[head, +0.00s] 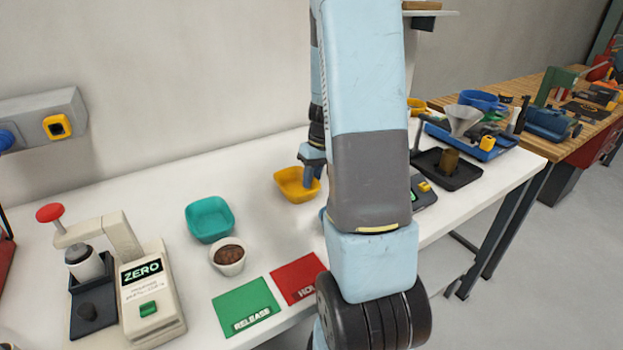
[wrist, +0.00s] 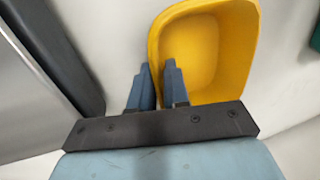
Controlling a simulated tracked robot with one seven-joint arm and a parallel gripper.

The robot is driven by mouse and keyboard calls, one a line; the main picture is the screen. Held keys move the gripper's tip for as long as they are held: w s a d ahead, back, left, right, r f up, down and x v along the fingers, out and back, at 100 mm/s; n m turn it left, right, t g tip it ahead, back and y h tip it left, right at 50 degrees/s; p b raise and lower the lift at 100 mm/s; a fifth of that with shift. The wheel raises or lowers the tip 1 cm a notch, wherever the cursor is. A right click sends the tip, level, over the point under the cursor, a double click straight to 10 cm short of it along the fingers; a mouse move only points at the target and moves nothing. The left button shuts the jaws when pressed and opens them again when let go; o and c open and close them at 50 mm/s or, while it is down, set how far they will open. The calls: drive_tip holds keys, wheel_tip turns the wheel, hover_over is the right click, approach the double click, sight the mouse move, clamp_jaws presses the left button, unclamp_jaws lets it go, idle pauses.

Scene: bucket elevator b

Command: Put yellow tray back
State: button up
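The yellow tray (head: 297,187) is a small empty square bowl with rounded corners at the back middle of the white table. It fills the upper middle of the wrist view (wrist: 205,50). My gripper (wrist: 158,68) reaches down to the tray's rim, one finger inside the tray and one outside. The fingers are close together with the tray wall between them, so it looks shut on the wall. In the head view my gripper (head: 312,176) is partly hidden behind my arm. I cannot tell whether the tray rests on the table or is slightly raised.
A teal tray (head: 210,219) and a white cup of brown grains (head: 228,256) stand to the left. Green (head: 245,307) and red (head: 298,279) mats lie in front. A scale-like device (head: 143,285) stands front left. A black tray (head: 447,169) and blue tray (head: 470,140) are right.

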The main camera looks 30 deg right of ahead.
drive_tip(key=shift+o, duration=1.4)
drive_tip(key=v, duration=1.2)
drive_tip(key=s+a+r+t+h, duration=0.1)
drive_tip(key=s+a+r+t, duration=0.1)
drive_tip(key=s+a+r, duration=0.65)
drive_tip(key=s+a+r+t+h, duration=0.1)
drive_tip(key=s+a+r+t, duration=0.2)
drive_tip(key=s+a, duration=0.7)
drive_tip(key=shift+s+a+r+t+h, duration=0.35)
drive_tip(key=shift+s+r, duration=0.15)
drive_tip(key=shift+r, duration=0.9)
